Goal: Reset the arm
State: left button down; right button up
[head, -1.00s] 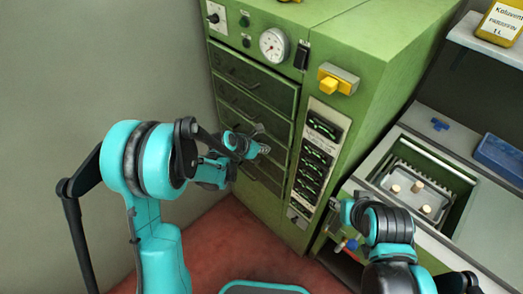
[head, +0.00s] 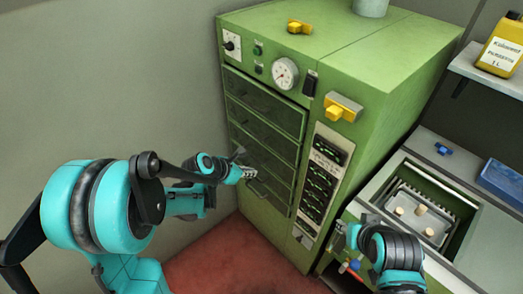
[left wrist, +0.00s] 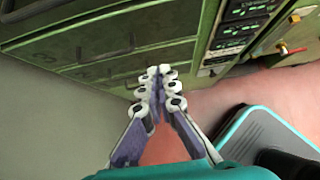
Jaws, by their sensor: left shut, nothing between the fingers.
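My left arm comes in from the left in the head view. Its gripper (head: 248,172) is in front of the drawer-like panels of a green cabinet (head: 390,75). In the left wrist view the left gripper (left wrist: 155,72) is shut with its fingertips together and nothing between them. It points toward the lower part of the cabinet front, with the red floor below. My right arm is at the lower right of the head view. Its gripper (head: 342,235) is small and partly hidden near the bench edge, so I cannot tell whether it is open or shut.
Several cork stoppers (head: 421,209) are in a metal tray inside a recessed basin (head: 462,208) at the right. A blue box (head: 502,180) lies on the bench. A yellow bottle (head: 499,45) stands on a shelf. The red floor (head: 235,262) is clear between the arms.

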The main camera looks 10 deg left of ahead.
pick_arm(q)
jog(key=s+a+r+m+y, duration=0.2)
jog(key=s+r+m, duration=0.2)
jog(key=s+m, duration=0.6)
jog(key=s+a+r+m+y, duration=0.3)
jog(key=s+m, duration=0.7)
jog(key=m, duration=0.8)
notch_tip(320, 180, up, 3)
jog(key=shift+s+a+f+y, duration=0.15)
jog(key=shift+s+f+y, duration=0.05)
jog(key=shift+s+y, duration=0.15)
